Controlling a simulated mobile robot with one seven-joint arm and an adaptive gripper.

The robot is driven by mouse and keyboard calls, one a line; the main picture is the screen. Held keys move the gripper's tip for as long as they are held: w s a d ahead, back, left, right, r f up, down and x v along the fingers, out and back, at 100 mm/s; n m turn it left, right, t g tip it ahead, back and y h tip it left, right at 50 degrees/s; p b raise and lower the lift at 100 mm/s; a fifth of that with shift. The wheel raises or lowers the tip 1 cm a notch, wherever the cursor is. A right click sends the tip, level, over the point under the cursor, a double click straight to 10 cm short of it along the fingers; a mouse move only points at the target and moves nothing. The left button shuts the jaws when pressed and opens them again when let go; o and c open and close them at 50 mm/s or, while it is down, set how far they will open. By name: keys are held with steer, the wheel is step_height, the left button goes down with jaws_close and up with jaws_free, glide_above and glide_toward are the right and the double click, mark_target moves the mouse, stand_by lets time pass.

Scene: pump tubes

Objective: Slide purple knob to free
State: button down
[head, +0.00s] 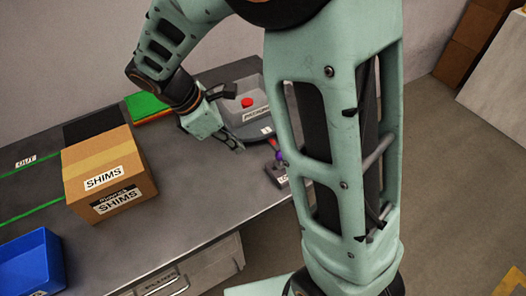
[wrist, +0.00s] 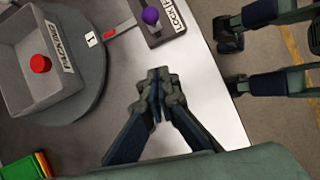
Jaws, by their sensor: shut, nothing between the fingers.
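The purple knob (wrist: 151,15) is a small ball on a dark grey base plate (wrist: 165,32) with a partly readable "LOCK" label, at the top of the wrist view. In the head view the knob (head: 279,155) is small and partly hidden beside my arm. A red strip (wrist: 120,30) runs from near the knob toward a round turntable (wrist: 95,75) tagged "1". My gripper (wrist: 158,72) is shut and empty, above the table and apart from the knob. In the head view my gripper (head: 238,146) is left of the knob.
A cardboard SHIMS box (head: 105,170) and a blue bin (head: 32,262) stand to the left. Green trays (head: 148,106) lie behind. The table's front edge is near the lock plate.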

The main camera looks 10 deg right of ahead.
mark_target(280, 159)
steer(key=b+x, duration=0.1)
steer(key=x, duration=0.8)
steer(key=shift+s+d+f, duration=0.1)
steer(key=shift+d+f, duration=0.15)
steer(key=shift+f, duration=0.1)
steer(key=d, duration=0.3)
steer(key=shift+w+d+r+p, duration=0.1)
steer(key=shift+w+r+p, duration=0.15)
steer(key=shift+p, duration=0.05)
steer(key=shift+d, duration=0.35)
steer(key=d, duration=0.1)
steer(key=w+d, duration=0.1)
steer(key=d, duration=0.1)
steer(key=d+p, duration=0.1)
steer(key=d, duration=0.1)
steer(key=shift+w, duration=0.35)
